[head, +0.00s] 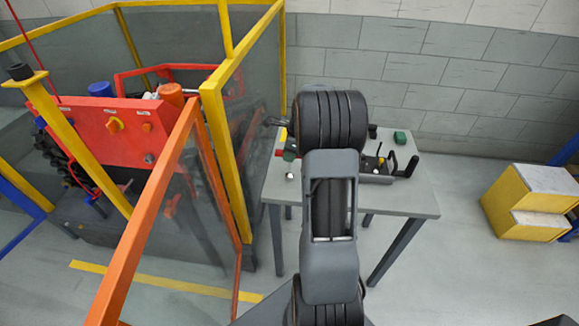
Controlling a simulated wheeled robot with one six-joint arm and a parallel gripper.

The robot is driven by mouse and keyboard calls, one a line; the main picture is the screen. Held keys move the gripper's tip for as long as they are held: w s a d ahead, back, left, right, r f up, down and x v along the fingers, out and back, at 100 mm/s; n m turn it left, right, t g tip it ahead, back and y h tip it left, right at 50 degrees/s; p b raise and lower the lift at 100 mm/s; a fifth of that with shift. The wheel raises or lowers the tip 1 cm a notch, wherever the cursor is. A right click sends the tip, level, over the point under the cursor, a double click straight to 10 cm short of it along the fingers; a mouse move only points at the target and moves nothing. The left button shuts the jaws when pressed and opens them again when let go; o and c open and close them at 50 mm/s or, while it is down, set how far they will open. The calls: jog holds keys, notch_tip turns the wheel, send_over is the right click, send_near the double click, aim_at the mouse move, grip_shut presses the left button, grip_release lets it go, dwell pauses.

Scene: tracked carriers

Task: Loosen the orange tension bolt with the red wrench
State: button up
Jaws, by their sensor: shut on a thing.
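My gripper (274,122) shows as a small dark shape left of my arm's wrist, above the table's back left and near the yellow guard frame. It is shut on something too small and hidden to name. A small red piece (279,153) shows at the table's left side, partly behind my arm; I cannot tell whether it is the red wrench. I cannot tell which part is the tension bolt.
A yellow guard frame (212,110) with dark panels and an orange-framed panel (150,225) stand between the machine and the grey table (415,204). Black tools and a green block (400,137) lie on the table. Yellow boxes (530,190) stand right. Floor between table and boxes is clear.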

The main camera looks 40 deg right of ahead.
grip_shut()
notch_tip(320, 180, up, 7)
jog(key=p, duration=0.6)
dwell(0.8)
